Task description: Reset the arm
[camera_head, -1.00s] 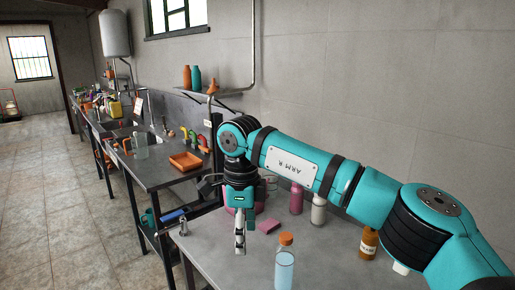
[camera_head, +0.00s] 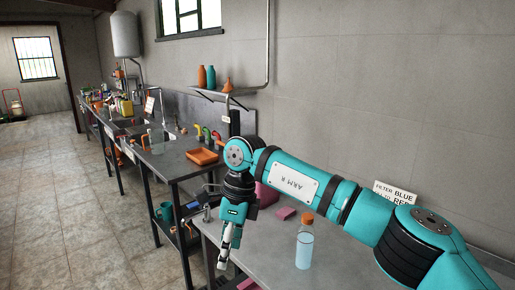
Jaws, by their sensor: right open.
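My right arm comes in from the right, stretched across the near grey table (camera_head: 275,262). Its gripper (camera_head: 222,265) hangs down at the table's left edge, fingers pointing at the floor side. It is open and I see nothing between its fingers. My left gripper is not in view.
A clear bottle with an orange cap (camera_head: 304,243) and a pink block (camera_head: 286,213) stand on the near table. Beyond it, a long bench holds an orange tray (camera_head: 202,156). A shelf (camera_head: 222,92) with bottles is on the wall. The tiled floor (camera_head: 80,220) at left is clear.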

